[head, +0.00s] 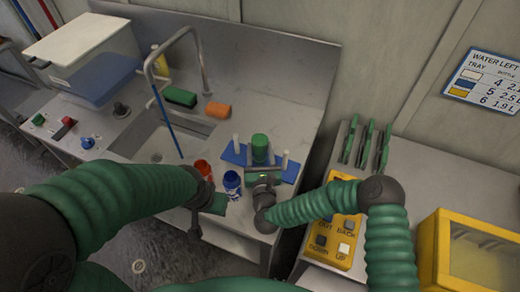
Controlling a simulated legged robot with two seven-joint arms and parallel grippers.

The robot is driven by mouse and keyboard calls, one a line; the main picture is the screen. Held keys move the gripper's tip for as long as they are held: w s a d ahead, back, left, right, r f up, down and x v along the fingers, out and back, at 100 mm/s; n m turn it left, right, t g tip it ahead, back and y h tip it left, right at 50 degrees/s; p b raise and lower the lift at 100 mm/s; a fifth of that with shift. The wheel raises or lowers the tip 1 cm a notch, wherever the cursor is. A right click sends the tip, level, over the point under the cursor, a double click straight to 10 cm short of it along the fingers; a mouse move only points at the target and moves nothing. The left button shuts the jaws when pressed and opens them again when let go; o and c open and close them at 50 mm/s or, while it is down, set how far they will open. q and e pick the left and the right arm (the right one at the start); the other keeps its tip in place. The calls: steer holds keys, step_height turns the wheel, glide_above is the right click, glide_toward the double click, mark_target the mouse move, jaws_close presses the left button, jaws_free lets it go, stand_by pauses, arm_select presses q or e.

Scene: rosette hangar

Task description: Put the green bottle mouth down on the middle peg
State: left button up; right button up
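The green bottle (260,146) stands at the middle of a blue peg rack (233,156), between two white pegs (236,142) (285,158). The middle peg is not visible; the bottle covers its place. The bottle looks upright, but its lower end is hidden, so I cannot tell which end is down. My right gripper (263,175) is right in front of the bottle's lower part; whether its fingers touch or hold it is unclear. My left gripper (213,205) is at the counter's front edge, apart from the green bottle; its finger opening is unclear.
A red bottle (203,168) and a blue bottle (232,184) stand close to my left gripper. The sink (150,140) with its tall tap (203,70) lies left of the rack. A yellow button panel (343,235) and green upright holders (367,145) are on the right.

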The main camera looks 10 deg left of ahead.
steer(key=o, duration=0.4)
steer(key=shift+d, duration=0.1)
steer(key=b+v, duration=0.1)
steer(key=v, duration=0.7)
steer(key=b+v, duration=0.2)
steer(key=v, duration=0.6)
steer(key=shift+f, duration=0.25)
steer(key=shift+s+d+r, duration=0.2)
steer(key=shift+s+r, duration=0.05)
steer(key=shift+s, duration=0.1)
